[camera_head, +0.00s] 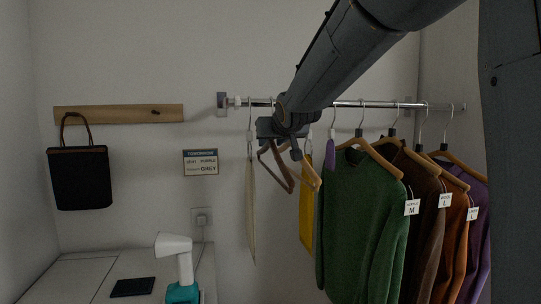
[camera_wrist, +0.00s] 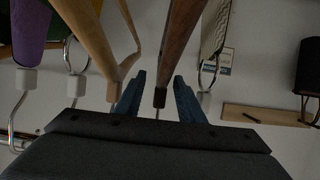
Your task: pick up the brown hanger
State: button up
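The brown hanger (camera_head: 281,171) hangs empty from the rail, below my gripper (camera_head: 283,139) in the head view. In the wrist view the dark brown hanger (camera_wrist: 180,42) runs down between the two blue fingers of my gripper (camera_wrist: 160,80). The fingers stand either side of its neck, with gaps visible on both sides, so the gripper is open. A lighter wooden hanger (camera_wrist: 95,38) is just left of the left finger. The brown hanger's hook is mostly hidden by my gripper.
The metal rail (camera_head: 350,104) holds a green sweater (camera_head: 352,215) and several other garments to the right. A pale hanging item (camera_head: 251,205) is close on the left. A black bag (camera_head: 80,180) hangs on a wooden wall board (camera_head: 118,114).

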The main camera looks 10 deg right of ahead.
aim_at(268, 143)
jog(key=x, duration=0.4)
jog(key=shift+w+a+b, duration=0.1)
jog(key=shift+b, duration=0.25)
jog(key=shift+c, duration=0.4)
grip_shut()
jog(key=shift+r, duration=0.15)
